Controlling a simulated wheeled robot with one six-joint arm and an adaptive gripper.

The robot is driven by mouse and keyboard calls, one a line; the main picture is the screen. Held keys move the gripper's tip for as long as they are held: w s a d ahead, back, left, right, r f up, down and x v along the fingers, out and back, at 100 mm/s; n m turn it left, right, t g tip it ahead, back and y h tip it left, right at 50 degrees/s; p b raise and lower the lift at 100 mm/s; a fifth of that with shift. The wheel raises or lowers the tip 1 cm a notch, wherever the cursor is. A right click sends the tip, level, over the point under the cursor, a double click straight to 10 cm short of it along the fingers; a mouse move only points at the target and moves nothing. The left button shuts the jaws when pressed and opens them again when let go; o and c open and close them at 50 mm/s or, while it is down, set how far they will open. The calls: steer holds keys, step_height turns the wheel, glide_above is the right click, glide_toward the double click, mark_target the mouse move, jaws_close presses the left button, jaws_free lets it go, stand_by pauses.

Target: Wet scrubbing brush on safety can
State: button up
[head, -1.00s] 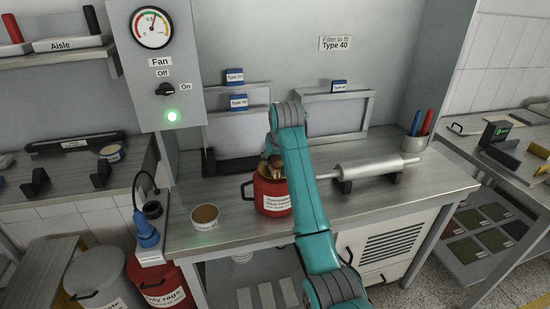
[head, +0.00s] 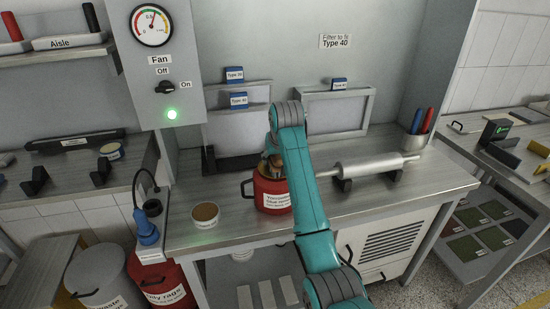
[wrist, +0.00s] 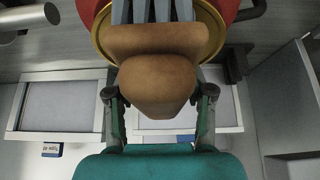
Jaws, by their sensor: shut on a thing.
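The red safety can (head: 271,190) stands on the bench in the head view, with a white label and a black handle at its left. Its brass rim and red side (wrist: 88,9) show at the top of the wrist view. My gripper (head: 273,158) is over the can's top. In the wrist view my gripper (wrist: 157,88) is shut on the brown scrubbing brush (wrist: 157,78), whose rounded handle lies between the fingers. The brush overlaps the can's brass top in that view.
A small tub with a brown top (head: 206,214) stands left of the can. A grey metal cylinder (head: 368,166) lies on black supports to the right. A cup of pens (head: 414,141) stands at the back right. Framed filters lean at the back.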

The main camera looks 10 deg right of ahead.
steer(key=shift+r, duration=3.5)
